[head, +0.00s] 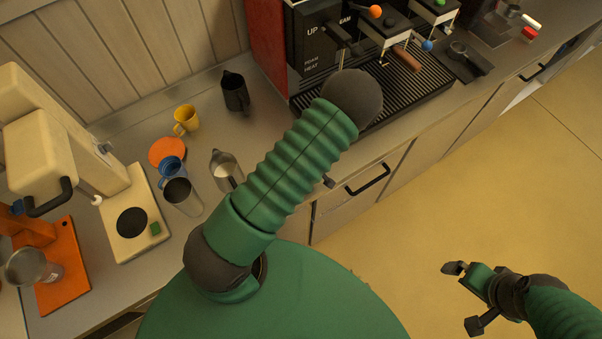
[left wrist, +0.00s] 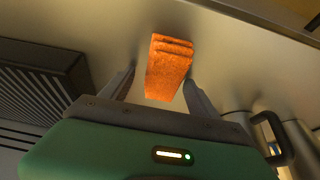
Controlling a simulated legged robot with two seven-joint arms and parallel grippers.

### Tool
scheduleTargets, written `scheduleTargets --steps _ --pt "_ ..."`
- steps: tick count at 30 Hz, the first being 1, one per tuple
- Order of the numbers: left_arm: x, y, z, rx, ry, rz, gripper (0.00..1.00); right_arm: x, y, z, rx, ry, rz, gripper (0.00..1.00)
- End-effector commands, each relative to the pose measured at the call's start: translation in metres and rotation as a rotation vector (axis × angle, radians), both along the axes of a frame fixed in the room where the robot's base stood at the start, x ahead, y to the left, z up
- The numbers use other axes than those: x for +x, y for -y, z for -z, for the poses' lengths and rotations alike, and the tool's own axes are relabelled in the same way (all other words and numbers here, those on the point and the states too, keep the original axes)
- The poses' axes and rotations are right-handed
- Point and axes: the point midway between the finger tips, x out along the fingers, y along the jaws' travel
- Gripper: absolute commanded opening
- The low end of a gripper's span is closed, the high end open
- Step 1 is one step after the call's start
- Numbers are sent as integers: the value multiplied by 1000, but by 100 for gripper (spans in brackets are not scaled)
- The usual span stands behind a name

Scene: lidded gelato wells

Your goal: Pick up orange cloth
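The orange cloth (left wrist: 169,64) is folded and lies on the metal counter, seen in the left wrist view. My left gripper (left wrist: 160,76) is open, with one finger on each side of the cloth in the picture. I cannot tell whether the fingers touch it or how high they are above the counter. In the head view the cloth and my left gripper do not show; my green left arm crosses the middle of the counter. My right gripper (head: 463,297) is open and empty, over the floor at the lower right.
The espresso machine's drip tray (head: 400,95) stands beyond my left arm. A cream machine (head: 135,220) stands left. The floor at right is clear.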

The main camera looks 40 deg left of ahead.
Motion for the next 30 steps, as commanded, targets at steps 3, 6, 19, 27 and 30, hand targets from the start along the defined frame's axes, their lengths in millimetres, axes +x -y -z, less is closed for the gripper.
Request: scheduleTargets --steps 3,6,19,27,30 --pt "0 0 0 0 -1 -1 53 0 0 0 0 0 0 100" --pt "-1 0 0 0 -1 -1 40 0 0 0 0 0 0 100" --pt "0 0 0 0 -1 -1 0 0 0 0 0 0 0 100" --pt "1 0 -24 2 2 2 0 0 0 -3 0 0 0 100" --pt "1 1 -49 3 3 5 0 0 0 -6 0 0 0 100"
